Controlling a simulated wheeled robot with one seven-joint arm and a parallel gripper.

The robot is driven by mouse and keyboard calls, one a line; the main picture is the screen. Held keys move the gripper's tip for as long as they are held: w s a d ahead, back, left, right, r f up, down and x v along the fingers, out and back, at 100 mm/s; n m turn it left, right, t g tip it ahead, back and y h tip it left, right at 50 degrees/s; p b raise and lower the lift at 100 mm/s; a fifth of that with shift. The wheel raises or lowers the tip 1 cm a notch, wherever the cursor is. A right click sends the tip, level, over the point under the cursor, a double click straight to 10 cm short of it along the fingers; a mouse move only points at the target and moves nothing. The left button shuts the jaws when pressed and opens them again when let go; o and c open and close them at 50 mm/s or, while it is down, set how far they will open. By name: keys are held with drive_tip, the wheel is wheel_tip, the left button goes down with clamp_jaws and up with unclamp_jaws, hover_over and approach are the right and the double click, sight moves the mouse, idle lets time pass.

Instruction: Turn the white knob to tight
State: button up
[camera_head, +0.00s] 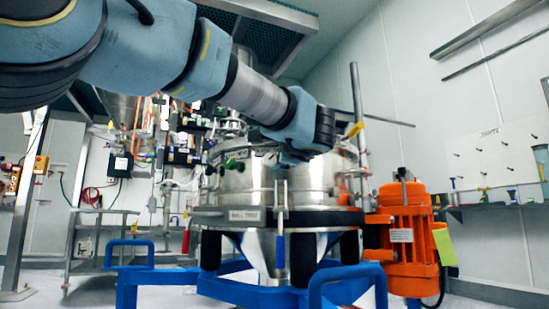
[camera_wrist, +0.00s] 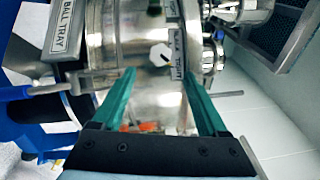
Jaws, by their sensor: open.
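The white knob (camera_wrist: 161,54) is hexagonal with a dark pointer mark, on the shiny steel wall of the sifter (camera_wrist: 135,30) in the wrist view. A vertical label (camera_wrist: 180,55) reading "TIGHT" is just right of it. My gripper (camera_wrist: 158,72) has its two green fingers spread apart, with the knob beyond and roughly between their tips; contact cannot be told. In the head view my gripper (camera_head: 290,157) is at the sifter's upper front, mostly hidden by my wrist. I cannot make out the knob in that view.
The sifter drum (camera_head: 235,185) stands on a blue frame (camera_head: 250,293). A "BALL TRAY" label (camera_wrist: 62,25) and a clamp rod (camera_wrist: 75,85) are left of the knob. An orange motor (camera_head: 405,235) stands to the right, with a steel pole (camera_head: 357,110) behind.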

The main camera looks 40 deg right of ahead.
drive_tip(key=shift+v, duration=1.25)
